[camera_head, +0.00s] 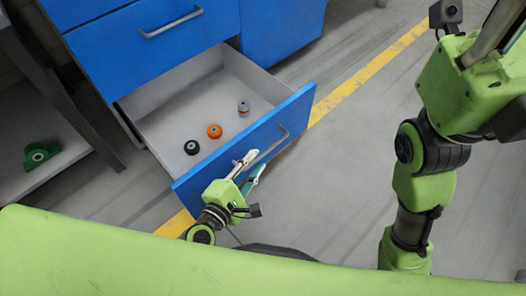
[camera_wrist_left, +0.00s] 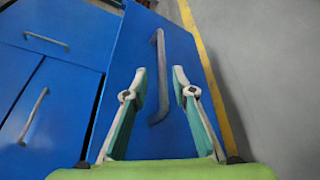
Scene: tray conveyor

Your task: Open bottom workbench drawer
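The bottom workbench drawer (camera_head: 245,142) is pulled out, and its inside shows in the head view. Its blue front also fills the middle of the left wrist view (camera_wrist_left: 125,65). A grey bar handle (camera_head: 268,148) is on the front, and it stands between the fingertips in the left wrist view (camera_wrist_left: 160,75). My left gripper (camera_head: 250,166) is at the drawer front by the handle, its fingers apart. Contact with the handle cannot be told. My right arm (camera_head: 425,160) shows at the right, but its fingers are not clearly visible.
Inside the drawer are a black round part (camera_head: 192,147), an orange one (camera_head: 214,131) and a grey one (camera_head: 243,107). A closed blue drawer (camera_head: 150,45) is above. A green part (camera_head: 40,155) lies on a shelf at left. The floor right of the drawer is clear.

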